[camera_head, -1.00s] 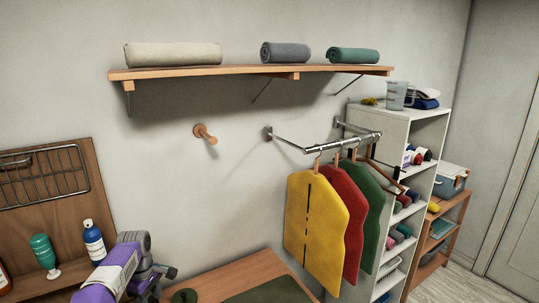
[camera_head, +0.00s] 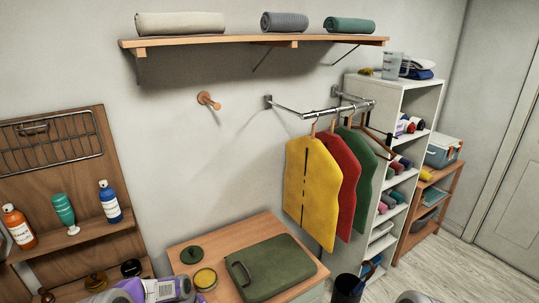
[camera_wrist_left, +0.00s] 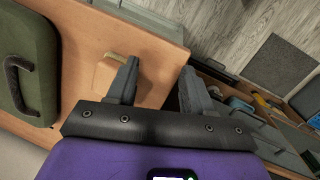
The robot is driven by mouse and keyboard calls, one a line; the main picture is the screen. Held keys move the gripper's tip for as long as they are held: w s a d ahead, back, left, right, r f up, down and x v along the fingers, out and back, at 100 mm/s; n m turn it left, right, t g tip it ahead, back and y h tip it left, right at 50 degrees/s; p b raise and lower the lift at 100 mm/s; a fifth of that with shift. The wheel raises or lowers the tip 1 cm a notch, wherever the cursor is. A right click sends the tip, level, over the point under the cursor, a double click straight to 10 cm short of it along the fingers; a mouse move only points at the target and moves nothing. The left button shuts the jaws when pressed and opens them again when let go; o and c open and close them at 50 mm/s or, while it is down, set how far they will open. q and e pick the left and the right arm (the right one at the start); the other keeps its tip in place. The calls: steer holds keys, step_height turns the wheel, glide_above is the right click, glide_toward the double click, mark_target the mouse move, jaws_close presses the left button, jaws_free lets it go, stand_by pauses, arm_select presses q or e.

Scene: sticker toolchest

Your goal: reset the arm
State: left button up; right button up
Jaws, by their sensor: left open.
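My left gripper (camera_wrist_left: 158,85) shows in the left wrist view with its two grey fingers apart and nothing between them. It is over the edge of the wooden cabinet top (camera_wrist_left: 75,100). A small tan wooden piece (camera_wrist_left: 105,73) lies beside and partly behind one finger. In the head view only a purple and grey part of my left arm shows at the bottom left, and its fingers are out of frame. My right gripper is not in view.
A green case (camera_head: 270,268) with a handle, a yellow-lidded tin (camera_head: 205,279) and a green round item (camera_head: 191,255) sit on the cabinet top. Bottles stand on the left rack. Yellow, red and green garments (camera_head: 312,190) hang from a rail. Floor shows at right.

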arm_select(q)
steer(key=s+d+f+m+h, duration=0.1)
steer(key=s+d+f+m, duration=0.2)
steer(key=s, duration=0.6)
steer(key=s+d+f+m, duration=0.1)
steer(key=s+d+f, duration=0.2)
steer(key=s+d, duration=0.35)
steer(key=s+d+f+m+h, duration=0.1)
steer(key=s+d+f+m, duration=0.15)
steer(key=s, duration=0.85)
step_height(320, 180, down, 11)
steer(key=w+b, duration=0.1)
steer(key=b, duration=0.9)
steer(key=shift+r, duration=0.2)
steer(key=shift+n, duration=0.25)
